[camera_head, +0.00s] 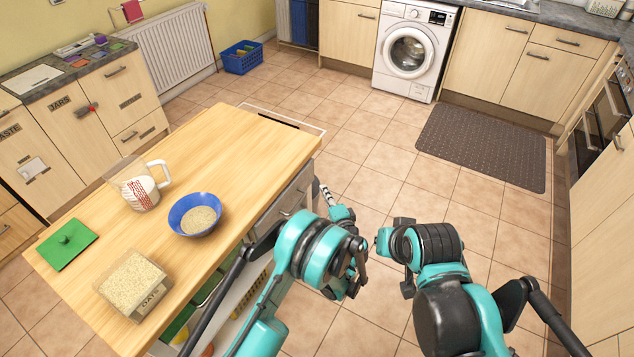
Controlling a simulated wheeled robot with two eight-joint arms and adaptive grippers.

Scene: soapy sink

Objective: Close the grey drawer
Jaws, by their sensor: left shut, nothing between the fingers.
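The wooden-topped island (225,135) has a grey drawer front (288,197) with a handle on its right side, partly hidden by my left arm. How far this drawer stands out cannot be told. My left gripper (324,192) is small in view, shut and empty, just right of the island's side near the grey front. Whether it touches the front is unclear. My right arm reaches in from the lower right over the floor. Its gripper fingers cannot be made out.
On the island stand a measuring jug (143,188), a blue bowl (196,214), a green lid (67,245) and a grain container (133,284). A pale-rimmed open compartment (305,126) juts out at the island's far end. Tiled floor to the right is clear up to a dark mat (482,146).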

